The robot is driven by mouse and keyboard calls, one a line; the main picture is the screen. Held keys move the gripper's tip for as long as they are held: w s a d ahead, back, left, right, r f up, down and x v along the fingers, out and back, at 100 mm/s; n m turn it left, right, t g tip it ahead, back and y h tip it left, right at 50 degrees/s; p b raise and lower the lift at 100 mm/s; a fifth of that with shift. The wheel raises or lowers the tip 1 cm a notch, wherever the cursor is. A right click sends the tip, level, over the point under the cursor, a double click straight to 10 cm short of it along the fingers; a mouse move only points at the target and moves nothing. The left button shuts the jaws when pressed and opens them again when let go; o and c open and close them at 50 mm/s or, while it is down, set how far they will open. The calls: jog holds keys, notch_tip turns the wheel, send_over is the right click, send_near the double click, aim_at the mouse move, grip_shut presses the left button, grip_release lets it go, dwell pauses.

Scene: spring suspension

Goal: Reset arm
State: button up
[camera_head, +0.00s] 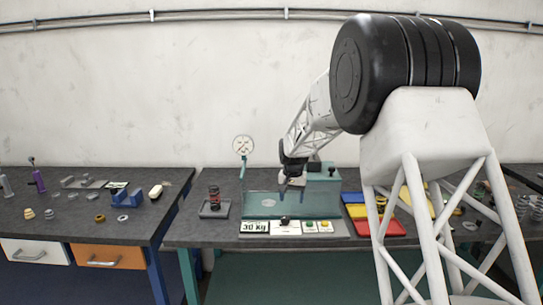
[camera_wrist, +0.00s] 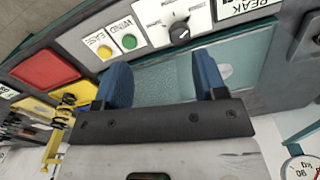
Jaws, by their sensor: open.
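My gripper (camera_head: 291,182) hangs above the teal test machine (camera_head: 322,190) in the middle of the bench. In the wrist view my gripper (camera_wrist: 163,84) shows two blue fingers spread apart with nothing between them. Behind the fingers lies the machine's teal glassy panel (camera_wrist: 240,62). The machine's control strip carries a black knob (camera_wrist: 179,33), a green button (camera_wrist: 129,41) and a yellow button (camera_wrist: 105,52). A display reading about 30 kg (camera_head: 254,227) sits at its left end.
A dark spring piece stands on a small grey tray (camera_head: 214,212) left of the machine. A round gauge (camera_head: 243,146) rises behind it. Red (camera_head: 381,227), yellow and blue trays lie to the right. The left bench (camera_head: 75,220) holds several small parts. Open air surrounds my gripper.

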jog(key=s+d+r, duration=0.2)
jog(key=s+r, duration=0.3)
jog(key=s, duration=0.4)
jog(key=s+d+r+n+t, duration=0.1)
jog(key=s+d+r, duration=0.25)
jog(key=s, duration=0.65)
jog(key=s+d+r, duration=0.2)
jog(key=s+r, duration=0.3)
jog(key=s, duration=0.4)
jog(key=s+d+f, duration=0.1)
jog(key=s, duration=1.4)
jog(key=s+d+f+n+t, duration=0.1)
jog(key=s+d+f, duration=0.1)
jog(key=s, duration=1.2)
jog(key=shift+s, duration=0.4)
jog(key=shift+d+f, duration=0.1)
